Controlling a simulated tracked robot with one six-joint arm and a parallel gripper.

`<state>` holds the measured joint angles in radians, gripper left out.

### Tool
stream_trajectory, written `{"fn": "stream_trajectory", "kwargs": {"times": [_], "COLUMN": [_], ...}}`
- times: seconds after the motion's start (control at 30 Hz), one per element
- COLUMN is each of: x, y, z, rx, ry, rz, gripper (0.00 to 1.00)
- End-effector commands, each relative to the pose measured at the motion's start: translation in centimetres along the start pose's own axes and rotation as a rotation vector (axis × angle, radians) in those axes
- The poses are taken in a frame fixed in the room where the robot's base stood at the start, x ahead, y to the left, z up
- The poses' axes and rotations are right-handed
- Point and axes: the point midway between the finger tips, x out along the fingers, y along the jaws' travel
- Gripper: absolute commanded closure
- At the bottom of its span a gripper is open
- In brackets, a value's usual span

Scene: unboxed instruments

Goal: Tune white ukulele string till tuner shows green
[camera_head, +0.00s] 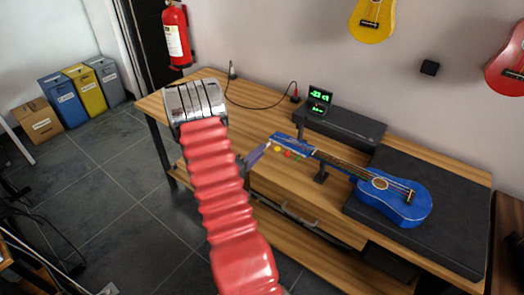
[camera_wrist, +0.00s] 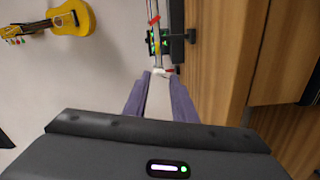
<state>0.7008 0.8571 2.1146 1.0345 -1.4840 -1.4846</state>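A blue ukulele (camera_head: 393,195) lies on the table, its neck pointing left. No white ukulele shows. Yellow, red and green tuning pegs (camera_head: 287,153) stick out below its headstock (camera_head: 283,138). A small white peg shows at my fingertips in the wrist view (camera_wrist: 163,71). My gripper (camera_head: 264,149) is at the left end of the headstock. Its two purple fingers are apart in the wrist view (camera_wrist: 160,77), with the white peg at their tips. I cannot tell whether they touch it. The black tuner (camera_head: 319,98) shows green digits, too small to read surely.
The wooden table (camera_head: 215,85) carries a dark pad (camera_head: 445,224) under the ukulele's body and a long black box (camera_head: 345,127) behind the neck. A small black stand (camera_head: 321,174) is under the neck. A yellow ukulele (camera_head: 372,22) and a red one (camera_head: 508,70) hang on the wall.

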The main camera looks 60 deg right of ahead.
Motion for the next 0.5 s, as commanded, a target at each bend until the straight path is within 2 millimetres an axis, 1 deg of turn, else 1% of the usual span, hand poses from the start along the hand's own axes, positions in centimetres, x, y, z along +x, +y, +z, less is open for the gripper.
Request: {"fn": "stream_trajectory", "kwargs": {"times": [0.03, 0.1, 0.5], "x": [-0.9, -2.0, -8.0], "y": [-0.1, -0.1, -0.1], "z": [-0.1, -0.1, -0.1], "rx": [-0.001, 0.000, -0.001], "ry": [0.003, 0.004, 0.004], "rz": [-0.002, -0.003, -0.001], "gripper": [0.76, 0.76, 0.76]}}
